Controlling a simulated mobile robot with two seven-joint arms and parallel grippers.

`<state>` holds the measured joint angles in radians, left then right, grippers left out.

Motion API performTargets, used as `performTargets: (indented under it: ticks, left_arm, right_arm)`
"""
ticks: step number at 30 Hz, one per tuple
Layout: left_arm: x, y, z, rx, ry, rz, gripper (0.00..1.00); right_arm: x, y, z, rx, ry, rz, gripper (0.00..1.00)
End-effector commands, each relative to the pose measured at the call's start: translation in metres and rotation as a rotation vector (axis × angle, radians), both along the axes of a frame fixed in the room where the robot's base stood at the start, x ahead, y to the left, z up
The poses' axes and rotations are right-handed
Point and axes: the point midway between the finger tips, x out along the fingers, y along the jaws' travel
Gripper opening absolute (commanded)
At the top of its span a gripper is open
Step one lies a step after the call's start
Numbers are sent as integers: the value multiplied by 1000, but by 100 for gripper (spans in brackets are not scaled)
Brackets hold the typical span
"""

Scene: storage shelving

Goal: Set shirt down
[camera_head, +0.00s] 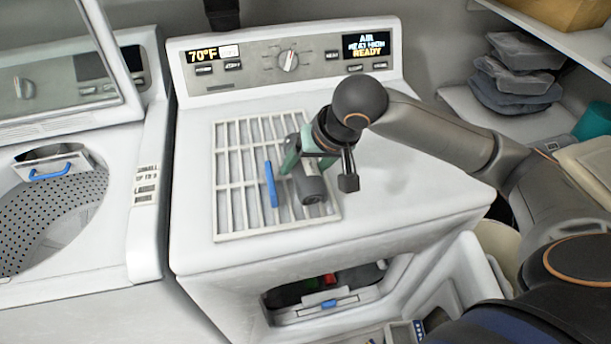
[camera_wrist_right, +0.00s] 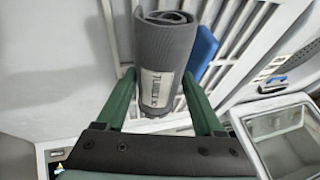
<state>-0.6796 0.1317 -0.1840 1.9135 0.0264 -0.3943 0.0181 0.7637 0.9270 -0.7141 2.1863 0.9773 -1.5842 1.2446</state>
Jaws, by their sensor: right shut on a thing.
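The shirt is a dark grey cloth rolled into a tube (camera_head: 312,188), with a pale printed label. In the right wrist view the rolled shirt (camera_wrist_right: 165,45) sits between the green fingers of my right gripper (camera_wrist_right: 160,82), which are closed against its sides. In the head view my right gripper (camera_head: 300,162) points down over the white slatted rack (camera_head: 232,220) on top of the dryer. The shirt is at the rack's right part, low over or on the slats; I cannot tell whether it touches them. My left gripper is not in view.
The rack has an upright blue handle (camera_head: 271,184) just left of the shirt. The dryer top (camera_head: 400,200) is bare right of the rack. A control panel (camera_head: 288,60) rises behind. An open washer (camera_head: 60,200) stands left. Folded clothes (camera_head: 515,75) lie on a shelf at right.

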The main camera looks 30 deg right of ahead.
Motion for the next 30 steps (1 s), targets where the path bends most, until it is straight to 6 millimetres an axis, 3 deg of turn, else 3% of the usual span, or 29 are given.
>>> performTargets:
  ticks: [3,6,29,30]
  left_arm:
    - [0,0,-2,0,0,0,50]
    - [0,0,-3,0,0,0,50]
    - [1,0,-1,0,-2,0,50]
    - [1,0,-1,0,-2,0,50]
  right_arm:
    - [-2,0,-20,-2,5,1,5]
    - [-2,0,-27,-1,1,1,5]
    - [-4,1,-45,2,18,0,5]
    - [-5,1,-46,2,20,-1,73]
